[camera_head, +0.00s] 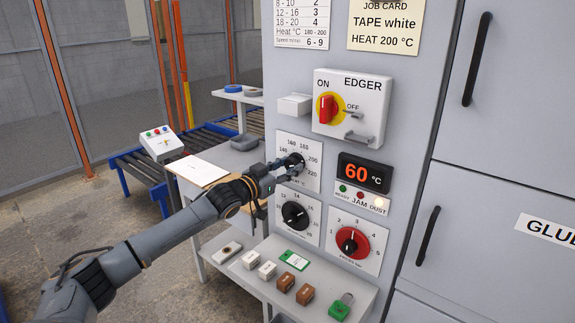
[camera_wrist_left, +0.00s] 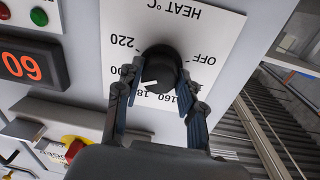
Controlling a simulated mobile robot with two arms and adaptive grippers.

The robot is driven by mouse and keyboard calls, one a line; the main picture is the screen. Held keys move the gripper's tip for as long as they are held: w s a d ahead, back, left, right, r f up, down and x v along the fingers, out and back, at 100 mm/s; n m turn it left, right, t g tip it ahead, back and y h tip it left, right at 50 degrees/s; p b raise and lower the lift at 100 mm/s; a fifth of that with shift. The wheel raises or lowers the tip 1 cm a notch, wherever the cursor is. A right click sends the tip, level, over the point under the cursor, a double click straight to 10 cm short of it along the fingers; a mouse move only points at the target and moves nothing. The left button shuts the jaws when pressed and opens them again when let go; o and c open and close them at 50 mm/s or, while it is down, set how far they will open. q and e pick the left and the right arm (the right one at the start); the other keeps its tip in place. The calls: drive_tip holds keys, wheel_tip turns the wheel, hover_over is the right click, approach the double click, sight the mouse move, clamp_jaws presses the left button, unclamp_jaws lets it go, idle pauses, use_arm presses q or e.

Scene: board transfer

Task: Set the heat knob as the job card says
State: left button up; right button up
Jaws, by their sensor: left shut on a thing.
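The job card (camera_head: 385,28) at the top reads TAPE white and HEAT 200 °C. The black heat knob (camera_head: 296,160) is on a white dial plate (camera_head: 310,148) on the grey machine front. My left gripper (camera_head: 284,167) is shut on this knob. In the left wrist view, its two fingers (camera_wrist_left: 160,90) lie on either side of the knob (camera_wrist_left: 163,62), and the dial appears upside down. The knob's white mark is partly hidden and seems to lie between 180 and 200; I cannot tell exactly. The display (camera_head: 364,173) shows 60 °C. My right gripper is not in view.
Below are a black dial (camera_head: 295,214) and a red dial (camera_head: 350,241). Above right is the EDGER switch box (camera_head: 352,105) with a red handle. A shelf with small blocks (camera_head: 286,282) and a padlock (camera_head: 342,306) juts out below. A roller conveyor (camera_head: 185,143) stands left.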

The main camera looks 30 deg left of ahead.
use_arm(q)
drive_tip(key=shift+m, duration=0.4)
drive_tip(key=o, duration=1.2)
drive_tip(key=shift+s+a, duration=0.25)
drive_tip(key=shift+s, duration=1.7)
drive_tip(key=shift+s+a, duration=0.3)
drive_tip(key=shift+s, duration=1.7)
drive_tip(key=shift+s+a, duration=0.25)
drive_tip(key=shift+s, duration=1.7)
